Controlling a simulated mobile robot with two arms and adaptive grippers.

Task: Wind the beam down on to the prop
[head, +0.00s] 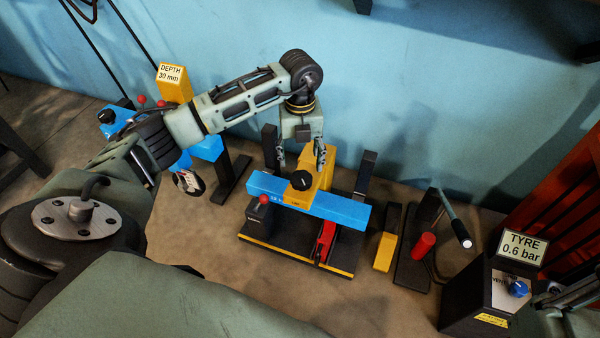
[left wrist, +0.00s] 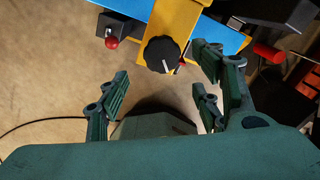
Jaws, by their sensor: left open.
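The blue beam (head: 340,208) lies level across a black stand with a yellow front edge. A yellow block (head: 318,168) on its middle carries a black knob with a white mark (head: 302,180). The red prop (head: 326,240) stands under the beam's right half; I cannot tell whether they touch. Part of my right gripper (head: 562,294) may show at the right edge.
A red-knobbed lever (head: 264,201) stands at the stand's left. Black posts (head: 366,170) rise behind the beam. Right are a yellow block (head: 385,252), a red cylinder (head: 424,245) and a tyre box (head: 480,295). A yellow depth sign (head: 173,82) stands back left.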

